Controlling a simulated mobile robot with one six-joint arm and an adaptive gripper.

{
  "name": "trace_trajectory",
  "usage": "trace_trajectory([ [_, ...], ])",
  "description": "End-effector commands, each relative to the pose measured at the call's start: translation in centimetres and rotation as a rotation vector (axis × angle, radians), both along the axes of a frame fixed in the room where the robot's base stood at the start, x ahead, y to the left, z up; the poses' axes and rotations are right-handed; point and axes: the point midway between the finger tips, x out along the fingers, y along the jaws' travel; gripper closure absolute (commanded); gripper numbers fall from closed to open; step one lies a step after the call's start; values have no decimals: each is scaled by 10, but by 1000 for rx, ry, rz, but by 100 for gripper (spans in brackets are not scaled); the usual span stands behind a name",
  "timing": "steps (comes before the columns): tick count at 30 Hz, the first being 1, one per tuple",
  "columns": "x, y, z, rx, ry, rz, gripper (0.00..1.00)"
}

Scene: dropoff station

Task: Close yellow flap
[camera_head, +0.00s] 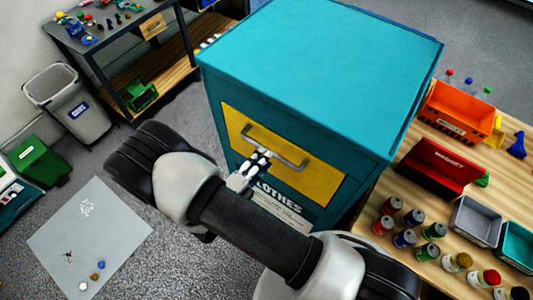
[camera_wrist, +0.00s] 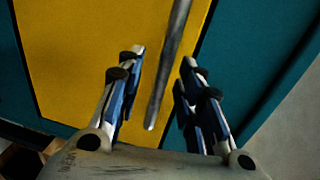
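The yellow flap (camera_head: 315,178) is on the front of a teal clothes bin (camera_head: 320,60) and has a grey bar handle (camera_head: 283,152). It looks about level with the bin's front; I cannot tell if a small gap remains. My gripper (camera_head: 262,156) is at the left part of the handle, in front of the flap. In the wrist view, my gripper (camera_wrist: 164,57) is open, with one finger on each side of the handle (camera_wrist: 168,70). The yellow flap (camera_wrist: 75,60) fills the left and middle behind the fingers. Whether the fingers touch the handle is unclear.
A wooden table (camera_head: 365,255) with several cans, an orange bin (camera_head: 462,112) and a red box (camera_head: 437,166) stands close to the bin's right. A grey waste bin (camera_head: 72,108) and a dark shelf are at the left. A grey mat (camera_head: 92,235) lies on the floor.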

Motion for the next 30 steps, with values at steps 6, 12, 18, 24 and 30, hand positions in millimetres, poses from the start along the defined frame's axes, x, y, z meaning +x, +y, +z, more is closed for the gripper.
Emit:
trace_trajectory([
  [6,19,-15,-3,1,-1,-1,66],
  [12,23,-18,-4,1,-1,0,66],
  [18,23,-17,-4,1,-1,1,69],
  [24,23,-17,-4,1,-1,1,82],
  [30,23,-17,-5,3,2,1,96],
])
